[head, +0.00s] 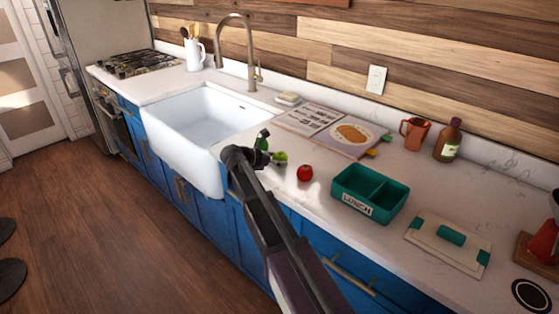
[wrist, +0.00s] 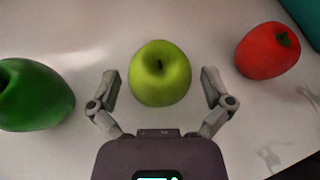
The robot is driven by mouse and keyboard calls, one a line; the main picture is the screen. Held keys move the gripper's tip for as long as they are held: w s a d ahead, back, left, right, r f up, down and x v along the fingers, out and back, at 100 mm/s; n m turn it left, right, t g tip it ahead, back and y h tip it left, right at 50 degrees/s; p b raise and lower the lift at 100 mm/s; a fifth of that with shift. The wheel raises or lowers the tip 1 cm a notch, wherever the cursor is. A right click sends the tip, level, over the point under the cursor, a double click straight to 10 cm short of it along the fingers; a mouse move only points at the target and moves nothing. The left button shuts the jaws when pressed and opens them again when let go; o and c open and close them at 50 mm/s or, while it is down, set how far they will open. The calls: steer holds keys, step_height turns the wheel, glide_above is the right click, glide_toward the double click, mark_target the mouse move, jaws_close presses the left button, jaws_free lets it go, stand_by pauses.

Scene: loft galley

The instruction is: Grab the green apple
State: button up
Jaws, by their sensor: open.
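The green apple (wrist: 160,73) sits on the white counter in the wrist view, stem side showing, centred just beyond my open fingertips. It also shows in the head view (head: 281,157), small and close to the end of my arm. My gripper (wrist: 160,84) is open, with one finger left and one right of the apple and a visible gap on each side. I cannot tell how high the fingers are above the counter. In the head view my arm hides most of the gripper.
A dark green pepper-like item (wrist: 33,96) lies left. The teal lunch box (head: 348,206) stands farther right, near its lid (head: 448,243). The white sink (head: 193,132) is left. An open cookbook (head: 333,128) lies behind.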

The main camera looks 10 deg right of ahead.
mark_target(279, 154)
steer(key=c, duration=1.1)
steer(key=shift+r, duration=0.2)
step_height(279, 154, up, 2)
steer(key=shift+r+p, duration=0.1)
steer(key=shift+p, duration=1.15)
steer(key=shift+r+p, duration=0.8)
steer(key=shift+p, duration=0.05)
steer(key=s, duration=0.5)
steer(key=s+a, duration=0.1)
steer(key=s, duration=1)
steer(key=shift+a+r+p, duration=0.25)
steer(key=shift+r+p, duration=0.15)
